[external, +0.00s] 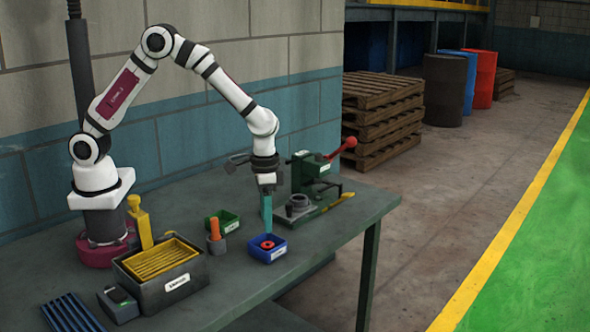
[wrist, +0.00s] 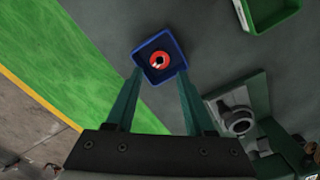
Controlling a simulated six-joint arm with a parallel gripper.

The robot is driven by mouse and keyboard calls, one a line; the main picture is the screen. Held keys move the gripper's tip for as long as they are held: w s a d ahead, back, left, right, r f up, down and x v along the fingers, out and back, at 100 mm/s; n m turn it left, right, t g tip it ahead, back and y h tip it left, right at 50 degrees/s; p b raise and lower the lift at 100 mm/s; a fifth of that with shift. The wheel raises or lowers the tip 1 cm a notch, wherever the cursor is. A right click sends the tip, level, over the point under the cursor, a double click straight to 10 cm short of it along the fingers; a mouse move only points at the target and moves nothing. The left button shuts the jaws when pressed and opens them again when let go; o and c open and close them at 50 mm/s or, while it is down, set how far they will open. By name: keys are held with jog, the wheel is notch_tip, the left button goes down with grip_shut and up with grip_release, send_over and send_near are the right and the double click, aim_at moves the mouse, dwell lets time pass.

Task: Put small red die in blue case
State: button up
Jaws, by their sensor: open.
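The blue case (external: 278,254) is a small open box on the workbench, near its front edge. The small red die (external: 267,244) is a red ring-like piece with a dark centre, lying inside the case. In the wrist view the red die (wrist: 158,61) rests on the floor of the blue case (wrist: 144,54). My gripper (external: 266,230) is above and just behind the case in the external view. In the wrist view its two green fingers (wrist: 160,77) are apart, with nothing between them, and their tips overlap the near side of the case.
A green bin (external: 222,218) and a grey holder with an orange handle (external: 215,240) stand left of the case. A green press with a red lever (external: 312,178) stands behind to the right. A dark box with yellow rods (external: 160,260) is at left. The bench's front edge is close.

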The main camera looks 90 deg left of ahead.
notch_tip(320, 180, up, 6)
jog(key=s+a+r+m, duration=0.3)
jog(key=s+r, duration=0.5)
jog(key=s, duration=0.5)
jog(key=s+a+m+y, duration=0.1)
jog(key=s+a+m, duration=0.2)
jog(key=s, duration=1.2)
jog(key=shift+s+m+y, duration=0.15)
jog(key=shift+m+y, duration=0.25)
jog(key=shift+m, duration=0.2)
jog(key=shift+d, duration=0.1)
